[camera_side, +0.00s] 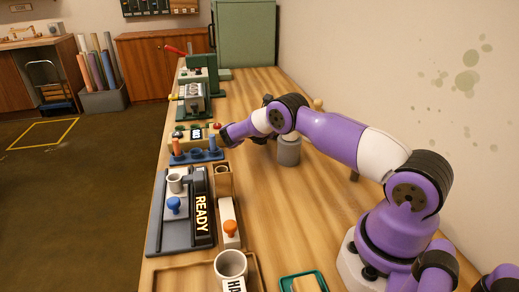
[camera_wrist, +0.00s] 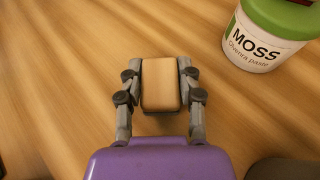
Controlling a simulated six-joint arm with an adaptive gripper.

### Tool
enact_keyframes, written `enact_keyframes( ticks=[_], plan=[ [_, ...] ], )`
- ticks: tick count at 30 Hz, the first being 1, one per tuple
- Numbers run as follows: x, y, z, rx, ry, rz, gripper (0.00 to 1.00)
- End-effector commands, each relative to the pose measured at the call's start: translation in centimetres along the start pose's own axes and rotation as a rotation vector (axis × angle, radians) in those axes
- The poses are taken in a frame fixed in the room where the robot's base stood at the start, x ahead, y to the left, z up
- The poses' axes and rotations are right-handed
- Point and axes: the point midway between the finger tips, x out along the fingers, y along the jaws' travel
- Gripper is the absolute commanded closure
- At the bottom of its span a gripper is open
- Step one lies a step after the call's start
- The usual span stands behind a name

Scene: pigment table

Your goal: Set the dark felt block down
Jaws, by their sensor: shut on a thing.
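In the wrist view, a small block (camera_wrist: 159,84) with a tan, wood-like top and dark lower edges sits between the two fingers of my gripper (camera_wrist: 160,76). The fingers press on its left and right sides, so my gripper is shut on it. Its underside is hidden, and I cannot tell whether it touches the wooden table (camera_wrist: 60,80) below. In the side view my arm hides the fingers and the block.
A white jar labelled MOSS (camera_wrist: 258,42) with a green lid stands to the upper right in the wrist view. In the side view, a dark board with a READY sign (camera_side: 201,213), a mug (camera_side: 231,265) and a green-rimmed tray (camera_side: 318,277) are nearer the camera. Bare table lies around the block.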

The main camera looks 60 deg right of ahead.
Motion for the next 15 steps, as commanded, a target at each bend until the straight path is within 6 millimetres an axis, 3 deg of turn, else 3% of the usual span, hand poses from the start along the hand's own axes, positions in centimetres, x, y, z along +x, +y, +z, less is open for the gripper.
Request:
enact_keyframes(
  ticks=[7, 8, 9, 15],
  plan=[
    [0.10, 0.00, -0.30, -0.001, 0.000, 0.000, 0.96],
    [0.10, 0.00, -0.30, -0.001, 0.000, 0.000, 0.50],
    [0.09, 0.01, -0.28, 0.000, 0.000, 0.000, 0.30],
    [0.08, 0.01, -0.26, 0.000, 0.000, 0.000, 0.30]
  ],
)
